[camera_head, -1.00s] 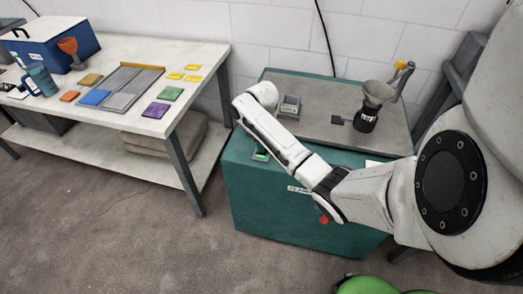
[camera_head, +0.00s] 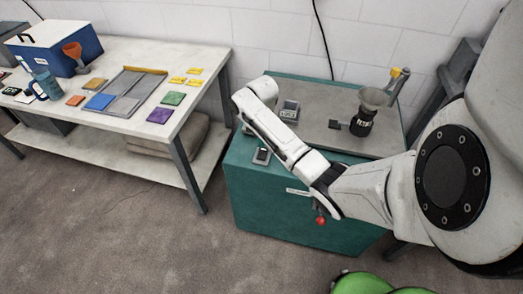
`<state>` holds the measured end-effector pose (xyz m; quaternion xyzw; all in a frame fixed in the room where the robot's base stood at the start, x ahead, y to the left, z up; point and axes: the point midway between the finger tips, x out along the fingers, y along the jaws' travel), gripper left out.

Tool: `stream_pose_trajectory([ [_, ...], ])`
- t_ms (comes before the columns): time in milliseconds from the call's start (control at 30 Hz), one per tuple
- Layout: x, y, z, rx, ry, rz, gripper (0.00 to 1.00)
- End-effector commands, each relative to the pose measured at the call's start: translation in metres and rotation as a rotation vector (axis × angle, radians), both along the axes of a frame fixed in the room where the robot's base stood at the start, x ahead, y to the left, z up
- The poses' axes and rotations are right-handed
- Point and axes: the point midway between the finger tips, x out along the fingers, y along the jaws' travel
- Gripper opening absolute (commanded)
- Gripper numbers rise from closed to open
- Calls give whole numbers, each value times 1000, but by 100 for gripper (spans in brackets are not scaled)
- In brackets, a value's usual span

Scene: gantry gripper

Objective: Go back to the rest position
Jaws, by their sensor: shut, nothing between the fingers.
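My arm reaches in from the right in the head view. Its forearm (camera_head: 275,135) slopes up and left from the elbow, in front of the teal cabinet (camera_head: 290,215). The white rounded wrist end (camera_head: 258,92) is in front of the cabinet's left back corner. The gripper's fingers do not show; they are out of sight at or behind the wrist. Nothing held can be seen.
On the cabinet are a funnel on a dark jar (camera_head: 366,115) and small devices (camera_head: 290,108). Carpet (camera_head: 130,220) is clear at lower left.

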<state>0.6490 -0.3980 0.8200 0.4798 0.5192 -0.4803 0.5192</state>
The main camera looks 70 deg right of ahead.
Motion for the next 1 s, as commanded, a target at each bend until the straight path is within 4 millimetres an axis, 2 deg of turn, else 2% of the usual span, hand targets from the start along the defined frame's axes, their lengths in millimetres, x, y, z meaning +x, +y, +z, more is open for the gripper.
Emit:
stream_pose_trajectory([
  [33,0,0,8,0,0,0,0],
  [233,0,0,19,1,0,0,0],
  [833,0,0,18,1,0,0,0],
  [933,7,11,17,7,-10,-14,0],
  [1000,19,30,15,17,-28,-51,0],
])
